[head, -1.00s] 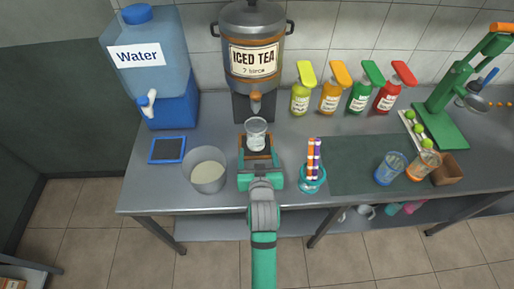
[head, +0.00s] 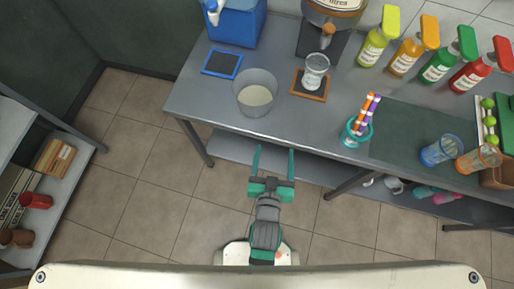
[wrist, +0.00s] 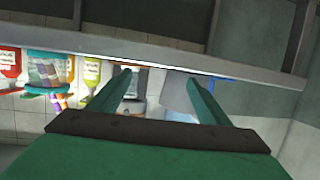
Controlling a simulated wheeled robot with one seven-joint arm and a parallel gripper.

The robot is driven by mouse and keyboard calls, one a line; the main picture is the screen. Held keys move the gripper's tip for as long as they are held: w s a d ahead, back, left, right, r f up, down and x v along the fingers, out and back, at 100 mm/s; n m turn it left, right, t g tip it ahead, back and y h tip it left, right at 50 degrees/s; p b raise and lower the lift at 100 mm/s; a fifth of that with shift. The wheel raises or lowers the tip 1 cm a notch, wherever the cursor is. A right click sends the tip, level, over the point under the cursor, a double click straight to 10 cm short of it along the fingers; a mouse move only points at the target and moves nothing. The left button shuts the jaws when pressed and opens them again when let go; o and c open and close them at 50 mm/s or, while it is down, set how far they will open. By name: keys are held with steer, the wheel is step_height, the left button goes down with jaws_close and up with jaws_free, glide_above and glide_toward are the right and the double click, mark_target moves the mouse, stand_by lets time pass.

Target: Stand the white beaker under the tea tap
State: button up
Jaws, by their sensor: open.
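The white beaker (head: 315,68), clear with pale markings, stands upright on the brown-framed mat (head: 311,97) in the head view. It is at the mat's back part, just below and in front of the orange tea tap (head: 327,36) of the iced tea urn (head: 334,8). My gripper (head: 273,150) is open and empty, in front of the counter's front edge and well clear of the beaker. Its two green fingers also show apart in the wrist view (wrist: 159,76), where the beaker cannot be made out for sure.
A teal cup of striped straws (head: 357,128) stands to the right. Bottles (head: 378,40) line the back. The floor around my gripper is clear.

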steer(key=s+a+r+y, duration=0.1)
steer(key=s+a+r, duration=0.1)
steer(key=s, duration=0.6)
steer(key=s+a+r+n+y, duration=0.1)
steer(key=s+a+r, duration=0.1)
steer(key=s, duration=0.6)
steer(key=shift+s+a+t, duration=0.3)
steer(key=shift+a+t, duration=0.1)
steer(key=shift+a, duration=0.35)
